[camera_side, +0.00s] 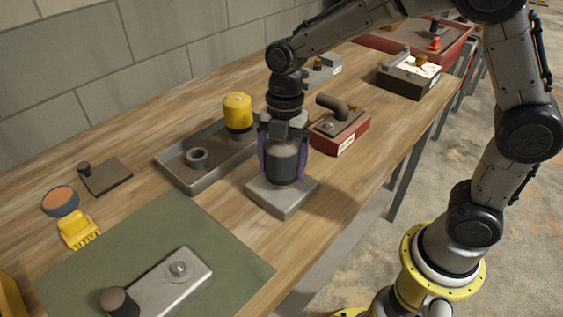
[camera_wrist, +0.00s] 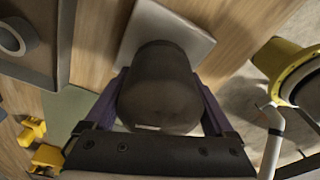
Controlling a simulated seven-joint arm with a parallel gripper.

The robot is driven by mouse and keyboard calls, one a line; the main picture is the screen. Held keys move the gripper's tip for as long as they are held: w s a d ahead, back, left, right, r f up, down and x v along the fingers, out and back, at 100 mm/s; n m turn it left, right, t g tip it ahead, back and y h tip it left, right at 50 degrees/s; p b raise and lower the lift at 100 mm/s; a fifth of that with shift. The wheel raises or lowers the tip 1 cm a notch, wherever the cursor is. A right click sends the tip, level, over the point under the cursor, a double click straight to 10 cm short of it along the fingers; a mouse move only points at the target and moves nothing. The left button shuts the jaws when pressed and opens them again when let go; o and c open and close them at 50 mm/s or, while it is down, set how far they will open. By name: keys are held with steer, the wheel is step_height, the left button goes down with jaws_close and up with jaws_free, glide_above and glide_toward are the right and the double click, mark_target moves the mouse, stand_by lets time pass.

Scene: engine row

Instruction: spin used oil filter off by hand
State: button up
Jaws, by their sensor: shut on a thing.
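The used oil filter (camera_side: 283,163) is a dark grey cylinder standing upright on a light grey square block (camera_side: 283,201). My gripper (camera_side: 283,168) comes straight down over it and is shut on it, with one purple-lined finger on each side. In the wrist view the filter (camera_wrist: 159,88) fills the middle between the fingers of my gripper (camera_wrist: 160,95), and the block (camera_wrist: 190,40) shows behind it. I cannot tell whether the filter touches the block's top or sits a little above it.
A grey tray (camera_side: 176,176) beside the block holds a yellow filter (camera_side: 237,112) and a grey ring (camera_side: 197,157). A red-based unit with a pipe (camera_side: 339,128) stands close on the right. A green mat (camera_side: 90,260) carries a metal plate (camera_side: 165,283). A yellow clip-like piece (camera_side: 78,231) lies left.

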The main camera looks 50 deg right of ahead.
steer(key=shift+n, duration=1.2)
steer(key=shift+s+n+g, duration=0.1)
steer(key=shift+n+g, duration=0.2)
steer(key=shift+n, duration=1.4)
steer(key=shift+n, duration=0.3)
steer(key=shift+d+n+h, duration=0.1)
steer(key=shift+n+h, duration=0.2)
steer(key=shift+n, duration=1.1)
steer(key=n, duration=0.3)
steer(key=shift+h, duration=0.3)
